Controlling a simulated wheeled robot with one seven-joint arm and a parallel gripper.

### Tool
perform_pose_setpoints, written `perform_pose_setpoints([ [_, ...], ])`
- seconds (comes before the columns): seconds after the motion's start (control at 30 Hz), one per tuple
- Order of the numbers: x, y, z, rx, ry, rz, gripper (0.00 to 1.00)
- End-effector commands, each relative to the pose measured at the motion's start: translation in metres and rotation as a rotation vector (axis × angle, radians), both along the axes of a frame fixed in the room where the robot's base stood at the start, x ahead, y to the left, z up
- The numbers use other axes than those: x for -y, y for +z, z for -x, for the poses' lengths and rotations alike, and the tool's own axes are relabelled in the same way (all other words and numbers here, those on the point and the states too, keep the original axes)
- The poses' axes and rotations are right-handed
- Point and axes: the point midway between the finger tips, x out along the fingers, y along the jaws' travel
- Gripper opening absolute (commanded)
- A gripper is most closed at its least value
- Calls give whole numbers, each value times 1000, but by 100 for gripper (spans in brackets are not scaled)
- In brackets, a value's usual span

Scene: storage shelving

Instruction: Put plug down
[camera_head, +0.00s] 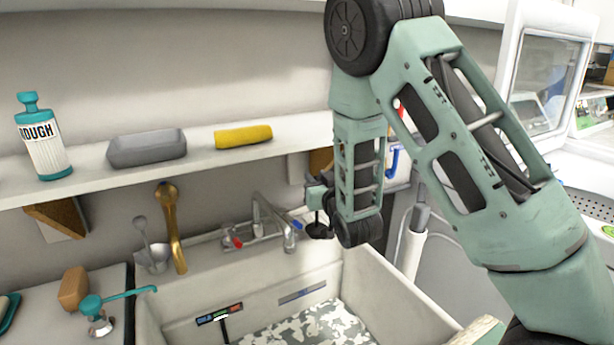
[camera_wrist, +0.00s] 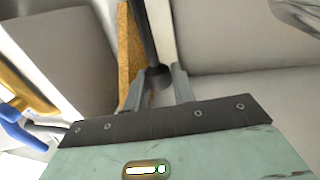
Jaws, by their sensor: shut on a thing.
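My gripper (camera_head: 318,200) is above the back right of the sink (camera_head: 395,300), near the tap, in the head view. A dark plug (camera_head: 319,231) hangs at its fingertips, clear of the sink floor. In the wrist view, my gripper (camera_wrist: 157,74) has its two grey fingers on either side of the dark plug (camera_wrist: 157,79), with a dark stem running upward in the picture. The fingers hide part of the plug.
The tap (camera_head: 272,220) stands behind the sink, left of my gripper. A shelf above holds a bottle (camera_head: 44,140), a grey tray (camera_head: 147,149) and a yellow sponge (camera_head: 243,136). A camouflage-patterned thing (camera_head: 315,327) lies in the sink. Left counter holds a brown block (camera_head: 74,288).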

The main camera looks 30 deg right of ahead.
Motion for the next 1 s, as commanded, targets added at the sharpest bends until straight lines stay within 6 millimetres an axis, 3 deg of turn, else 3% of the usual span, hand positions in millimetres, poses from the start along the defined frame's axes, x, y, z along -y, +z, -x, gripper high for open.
perform_pose_setpoints([
  [0.1, 3, 2, -22, 3, 1, 1, 0],
  [0.37, 7, 1, -44, 1, 1, 1, 0],
  [0.57, 13, 2, -78, 3, 0, 1, 0],
  [0.7, 13, -14, -77, -2, 0, 1, 0],
  [1.0, 12, -15, -77, 1, 0, 0, 0],
])
